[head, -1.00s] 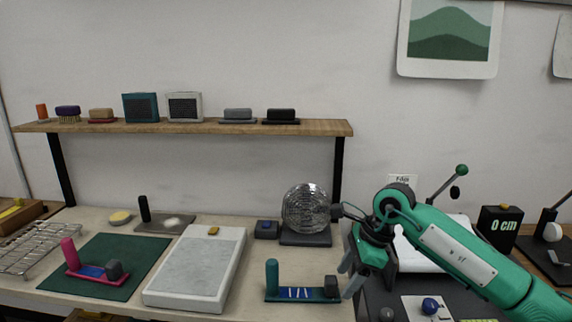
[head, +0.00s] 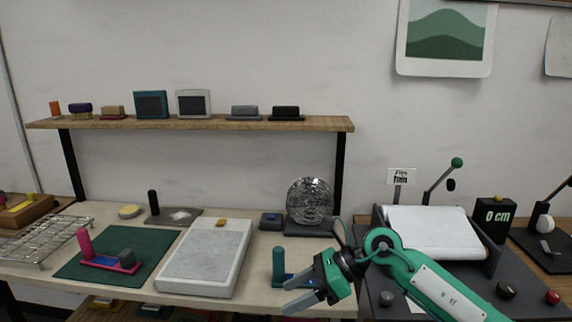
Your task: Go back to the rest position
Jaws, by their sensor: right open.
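My right gripper (head: 303,292) is open, with its fingers pointing left, low in the head view. It is in front of a teal tool with an upright handle (head: 279,262) on the workbench and hides the tool's right part. I cannot tell whether the fingers touch it; nothing shows held between them. My right arm comes in from the bottom right. My left gripper is not in view.
A green mat (head: 125,240) with a pink-handled tool (head: 100,258), a pale flat board (head: 205,262) and a wire rack (head: 38,243) lie on the left. A glassy ribbed disc (head: 310,201) stands at the back. A wooden shelf (head: 200,124) runs above the bench.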

